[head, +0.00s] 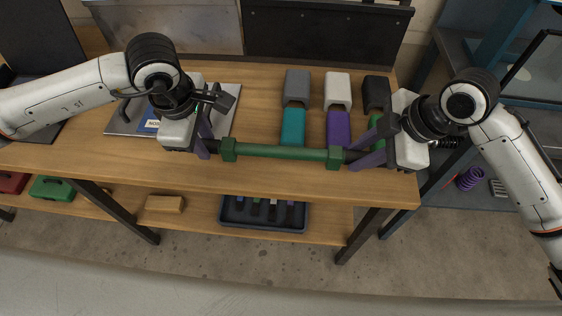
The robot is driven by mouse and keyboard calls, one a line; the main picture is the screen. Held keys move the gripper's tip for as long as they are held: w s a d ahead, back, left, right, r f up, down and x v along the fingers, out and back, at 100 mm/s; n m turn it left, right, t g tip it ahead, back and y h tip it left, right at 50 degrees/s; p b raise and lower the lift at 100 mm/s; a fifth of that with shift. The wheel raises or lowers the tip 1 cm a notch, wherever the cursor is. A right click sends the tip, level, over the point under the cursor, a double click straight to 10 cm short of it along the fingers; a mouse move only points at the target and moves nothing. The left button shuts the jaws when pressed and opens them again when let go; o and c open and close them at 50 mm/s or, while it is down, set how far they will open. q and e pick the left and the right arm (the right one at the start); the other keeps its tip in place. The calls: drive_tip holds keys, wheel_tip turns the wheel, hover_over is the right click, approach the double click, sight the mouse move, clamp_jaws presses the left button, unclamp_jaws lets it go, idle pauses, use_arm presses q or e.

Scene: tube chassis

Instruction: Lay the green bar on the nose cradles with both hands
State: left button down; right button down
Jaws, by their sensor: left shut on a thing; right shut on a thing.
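The green bar (280,152) runs roughly level from left to right above the front part of the wooden table. It has a thicker green collar near each end. My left gripper (209,147) is shut on its left end and my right gripper (362,156) is shut on its right end. A grey plate (120,122) with a partly covered blue and white label (152,124) lies on the table behind my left arm. The label seems to begin with "NO". My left gripper and wrist cover part of the plate, and I cannot make out the nose cradles clearly.
Grey (297,86), white (338,90) and black (377,92) blocks stand on the table (262,181) behind the bar, with teal (292,126), purple (339,127) and green pieces before them. A dark tray (263,225) and a wooden block (165,204) are on the lower shelf.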

use_arm(q)
drive_tip(key=shift+w+r, duration=0.1)
drive_tip(key=shift+r, duration=0.1)
use_arm(e)
drive_tip(key=shift+w+r, duration=0.1)
drive_tip(key=shift+r, duration=0.1)
